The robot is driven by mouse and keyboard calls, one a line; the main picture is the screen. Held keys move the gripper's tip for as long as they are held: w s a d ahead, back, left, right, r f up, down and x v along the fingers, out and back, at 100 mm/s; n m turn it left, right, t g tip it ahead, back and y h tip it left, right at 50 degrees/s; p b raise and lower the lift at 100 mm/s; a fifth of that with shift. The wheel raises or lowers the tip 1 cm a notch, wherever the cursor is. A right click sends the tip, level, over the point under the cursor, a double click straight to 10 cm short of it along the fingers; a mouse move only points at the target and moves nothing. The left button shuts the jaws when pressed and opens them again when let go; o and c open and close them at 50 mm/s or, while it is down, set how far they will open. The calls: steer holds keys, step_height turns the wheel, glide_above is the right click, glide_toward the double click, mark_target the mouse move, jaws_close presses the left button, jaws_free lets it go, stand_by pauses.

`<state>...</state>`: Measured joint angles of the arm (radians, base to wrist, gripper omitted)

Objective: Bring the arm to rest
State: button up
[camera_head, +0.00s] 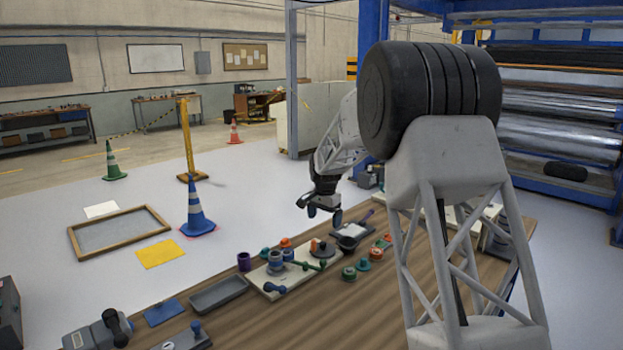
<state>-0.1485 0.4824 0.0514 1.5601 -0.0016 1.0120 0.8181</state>
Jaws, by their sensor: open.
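My gripper (319,210) hangs above the far edge of the wooden table (365,293), near the middle of the view. Its two dark fingertips point down and stand apart with nothing visible between them. It is above and slightly left of a dark shallow bowl-like part (350,233) on the table, and clear of the items below. My arm's large black joint and pale lattice links fill the right of the view and hide part of the table.
A pale board (270,290) with several coloured rollers and knobs lies below my gripper. A grey tray (218,294) is left of it. A blue cone (194,212), a wooden frame (118,232) and a yellow sheet (161,253) are on the floor. Blue machinery (560,110) stands at right.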

steer(key=s+d+r+n, duration=0.1)
steer(key=s+d+r, duration=0.3)
steer(key=s, duration=0.7)
steer(key=s+d+r+n+t, duration=0.1)
steer(key=s+d+r, duration=0.1)
steer(key=s+r, duration=0.6)
steer(key=s+d+r+n, duration=0.2)
steer(key=s+d+r, duration=0.15)
steer(key=s, duration=0.95)
steer(key=s+d+f+n, duration=0.1)
steer(key=s+d+f, duration=0.1)
steer(key=s, duration=1.4)
steer(key=s+d+f+n+t, duration=0.1)
steer(key=s+f, duration=0.3)
steer(key=s, duration=1.1)
steer(key=shift+s+d+n, duration=0.35)
steer(key=shift+d+n, duration=0.35)
steer(key=shift+d, duration=0.2)
